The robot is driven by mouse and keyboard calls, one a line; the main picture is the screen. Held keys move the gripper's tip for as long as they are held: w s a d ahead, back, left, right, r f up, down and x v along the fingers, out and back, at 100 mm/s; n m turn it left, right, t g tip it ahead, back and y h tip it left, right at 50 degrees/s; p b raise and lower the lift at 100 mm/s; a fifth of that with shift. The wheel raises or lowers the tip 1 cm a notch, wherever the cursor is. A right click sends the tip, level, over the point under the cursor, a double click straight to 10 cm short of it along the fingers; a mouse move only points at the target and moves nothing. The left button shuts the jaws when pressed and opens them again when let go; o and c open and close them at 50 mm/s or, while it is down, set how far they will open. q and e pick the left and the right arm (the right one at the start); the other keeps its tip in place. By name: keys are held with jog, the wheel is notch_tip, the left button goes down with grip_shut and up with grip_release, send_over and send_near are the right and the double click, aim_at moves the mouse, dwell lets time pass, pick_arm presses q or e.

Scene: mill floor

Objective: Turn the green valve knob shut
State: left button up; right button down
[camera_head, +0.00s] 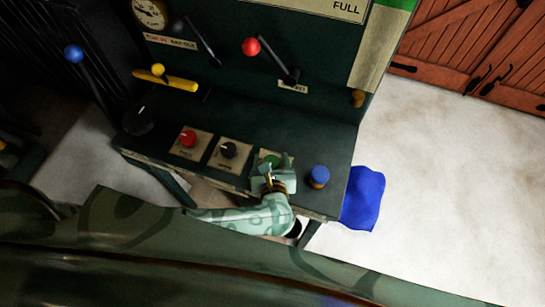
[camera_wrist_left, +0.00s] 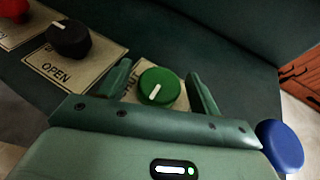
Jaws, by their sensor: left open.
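The green valve knob (camera_wrist_left: 159,88) is round with a white pointer line and sits on a beige label plate (camera_wrist_left: 130,95) on the dark green panel. In the left wrist view its pointer aims down and slightly left, and the plate's lettering is partly covered. My left gripper (camera_wrist_left: 163,85) is open, with one finger on each side of the knob and a visible gap to each. In the head view my left gripper (camera_head: 271,166) covers most of the knob (camera_head: 277,160). My right gripper is in neither view.
A black knob (camera_head: 228,150) on a plate marked OPEN and a red knob (camera_head: 188,138) sit to the left. A blue knob (camera_head: 319,176) stands close on the right. Levers with red (camera_head: 251,46) and blue (camera_head: 73,53) balls rise behind. A blue cloth (camera_head: 363,198) lies beyond the panel's right edge.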

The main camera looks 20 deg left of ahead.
pick_arm(q)
jog(key=c, duration=1)
jog(key=shift+o, duration=0.2)
